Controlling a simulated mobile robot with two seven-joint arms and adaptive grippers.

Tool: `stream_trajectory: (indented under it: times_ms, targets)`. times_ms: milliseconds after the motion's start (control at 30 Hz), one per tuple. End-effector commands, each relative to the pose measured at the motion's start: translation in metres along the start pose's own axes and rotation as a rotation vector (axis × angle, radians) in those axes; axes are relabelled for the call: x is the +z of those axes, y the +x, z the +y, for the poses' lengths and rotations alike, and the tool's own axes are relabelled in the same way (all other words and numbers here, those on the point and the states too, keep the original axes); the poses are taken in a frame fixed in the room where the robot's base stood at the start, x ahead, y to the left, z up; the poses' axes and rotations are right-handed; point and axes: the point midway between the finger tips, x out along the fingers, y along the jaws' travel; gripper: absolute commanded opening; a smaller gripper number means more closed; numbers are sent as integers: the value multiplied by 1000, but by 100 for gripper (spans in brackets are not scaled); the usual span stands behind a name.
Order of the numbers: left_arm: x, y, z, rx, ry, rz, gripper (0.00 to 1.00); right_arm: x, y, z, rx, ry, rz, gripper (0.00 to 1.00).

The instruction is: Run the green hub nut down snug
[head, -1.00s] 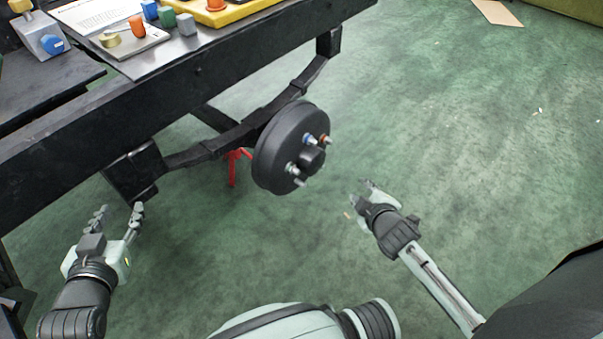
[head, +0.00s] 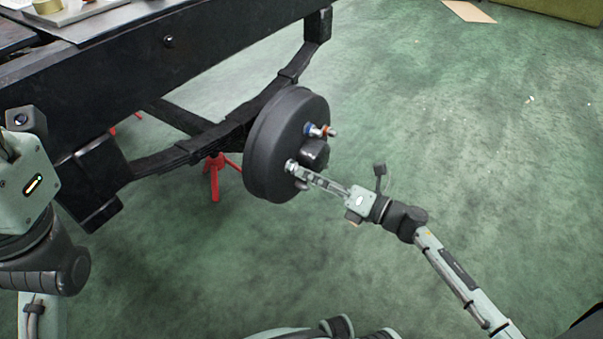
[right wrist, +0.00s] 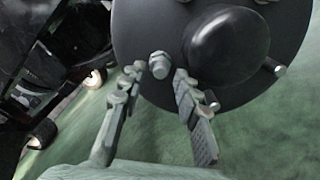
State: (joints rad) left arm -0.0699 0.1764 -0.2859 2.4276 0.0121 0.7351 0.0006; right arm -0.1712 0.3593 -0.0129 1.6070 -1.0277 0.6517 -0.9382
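The hub (head: 275,135) is a dark drum on the axle under the bench frame. A pale grey-green nut (right wrist: 160,65) sits on a lower stud of the hub face in the right wrist view. My right gripper (head: 297,172) reaches it from the lower right. In the right wrist view its fingers are open on either side of the nut, with gaps showing. In the head view the fingertips partly hide the nut. A blue nut (head: 308,129) and an orange nut (head: 323,131) sit on upper studs. My left gripper (head: 25,175) is at the left edge, its fingers not clearly visible.
The dark hub cap (right wrist: 228,45) bulges beside my right finger, and a bare stud (right wrist: 273,66) sticks out beyond it. The black bench frame (head: 170,75) runs above the axle. A red stand (head: 214,175) is behind the hub.

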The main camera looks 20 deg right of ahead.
Motion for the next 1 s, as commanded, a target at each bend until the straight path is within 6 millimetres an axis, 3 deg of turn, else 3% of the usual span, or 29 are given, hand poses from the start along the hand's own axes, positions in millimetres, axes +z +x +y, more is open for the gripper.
stream_trajectory:
  times_ms: [200, 533, 800, 1000]
  targets:
    - [1, 0, 1, 9, 3, 5, 44, 0, 25, 0, 0, 0, -1, 32]
    - [1, 1, 0, 10, 4, 4, 44, 0, 28, 0, -1, 2, 0, 32]
    - [1, 1, 0, 11, 5, 4, 44, 0, 28, 0, -1, 2, -1, 0]
    - [1, 2, 0, 11, 5, 5, 44, 0, 28, 0, -1, 10, -1, 0]
